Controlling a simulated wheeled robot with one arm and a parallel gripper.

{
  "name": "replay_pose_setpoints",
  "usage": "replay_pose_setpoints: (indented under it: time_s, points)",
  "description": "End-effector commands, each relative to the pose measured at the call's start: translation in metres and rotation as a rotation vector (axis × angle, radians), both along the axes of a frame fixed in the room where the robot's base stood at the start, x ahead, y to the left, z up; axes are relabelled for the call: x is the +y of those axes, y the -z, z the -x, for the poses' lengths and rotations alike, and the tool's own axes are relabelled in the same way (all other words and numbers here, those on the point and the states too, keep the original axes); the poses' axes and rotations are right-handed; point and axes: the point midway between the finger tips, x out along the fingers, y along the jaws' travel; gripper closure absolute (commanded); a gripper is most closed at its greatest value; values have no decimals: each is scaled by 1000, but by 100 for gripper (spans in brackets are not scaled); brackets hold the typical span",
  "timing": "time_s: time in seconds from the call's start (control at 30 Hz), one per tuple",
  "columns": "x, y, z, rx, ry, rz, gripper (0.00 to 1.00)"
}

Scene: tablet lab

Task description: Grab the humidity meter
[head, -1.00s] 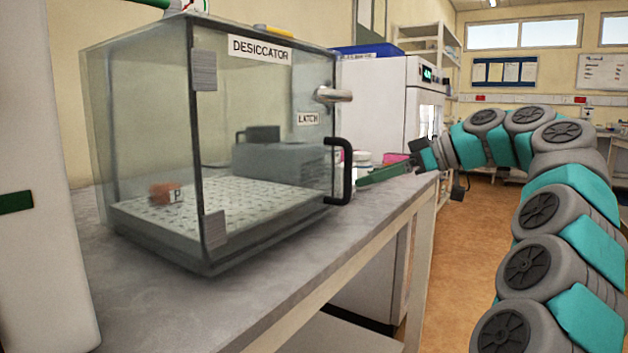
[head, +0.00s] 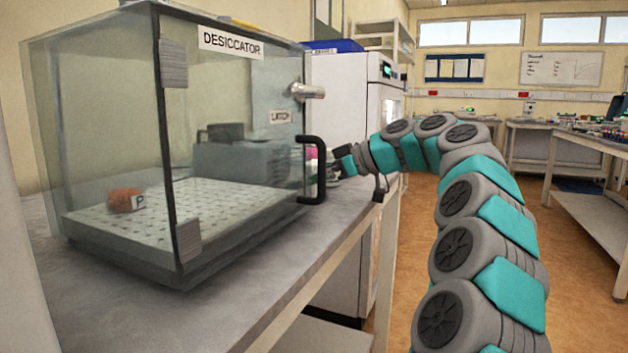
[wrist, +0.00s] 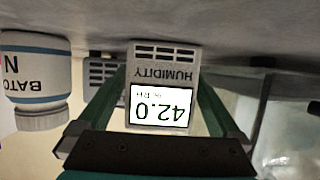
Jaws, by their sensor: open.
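The humidity meter (wrist: 163,90) is a small light grey box with a vented top, the word HUMIDITY and a screen reading 42.0. It appears upside down in the middle of the wrist view. My gripper (wrist: 162,78) is open, with one green finger on each side of the meter. I cannot tell whether either finger touches it. In the head view my gripper (head: 338,166) is low over the bench, just beyond the desiccator's handle. Its fingertips and the meter cannot be made out there.
The glass desiccator (head: 235,118) with a black handle (head: 320,170) stands close to the left of my gripper. A white bottle (wrist: 36,80) stands beside the meter in the wrist view.

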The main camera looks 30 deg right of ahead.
Motion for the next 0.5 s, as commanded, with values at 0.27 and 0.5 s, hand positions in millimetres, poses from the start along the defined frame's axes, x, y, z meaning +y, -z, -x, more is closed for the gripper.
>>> replay_pose_setpoints:
  time_s: [0.27,0.5]
  points:
    - [7,4,-7,0,1,0,0]
    - [7,4,-7,0,1,0,21]
